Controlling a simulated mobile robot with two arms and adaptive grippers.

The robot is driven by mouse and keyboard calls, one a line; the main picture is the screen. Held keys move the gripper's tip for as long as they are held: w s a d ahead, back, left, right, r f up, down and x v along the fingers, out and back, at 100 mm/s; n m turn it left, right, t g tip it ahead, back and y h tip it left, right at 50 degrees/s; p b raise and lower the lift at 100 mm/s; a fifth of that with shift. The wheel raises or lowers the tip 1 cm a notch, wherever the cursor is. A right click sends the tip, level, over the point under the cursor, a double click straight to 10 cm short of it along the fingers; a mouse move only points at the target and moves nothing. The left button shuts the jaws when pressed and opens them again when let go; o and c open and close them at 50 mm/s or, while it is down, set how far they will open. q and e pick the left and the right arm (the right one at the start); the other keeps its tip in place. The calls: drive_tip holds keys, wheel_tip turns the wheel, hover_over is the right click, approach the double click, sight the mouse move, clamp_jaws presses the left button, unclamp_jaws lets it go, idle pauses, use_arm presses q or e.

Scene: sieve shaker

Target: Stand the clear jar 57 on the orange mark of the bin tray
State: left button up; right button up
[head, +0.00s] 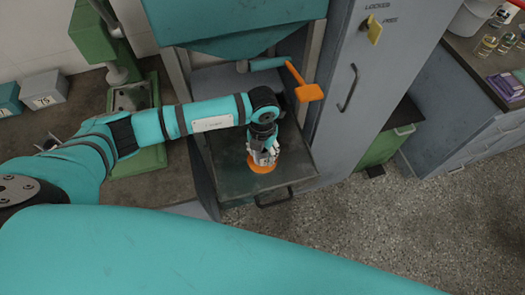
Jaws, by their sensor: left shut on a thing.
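The bin tray (225,172) is a dark pulled-out tray with a black handle at its front. The orange mark (258,168) shows as a round patch on it, partly covered from above. My left gripper (263,149) points down over the mark and is shut on the clear jar 57 (266,158), which is mostly hidden by the fingers. The jar seems upright over the mark; I cannot tell whether its base touches the tray. My right gripper is not in view.
A teal hopper (245,35) with an orange lever (309,93) hangs above the tray. A grey locker (358,90) stands close on the right. A green machine (135,100) and small boxes (45,88) are on the left bench. A right-hand counter holds jars.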

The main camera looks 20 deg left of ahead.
use_arm(q)
drive_tip(key=o, duration=1.4)
drive_tip(key=shift+o, duration=0.2)
wheel_tip(320, 180, up, 12)
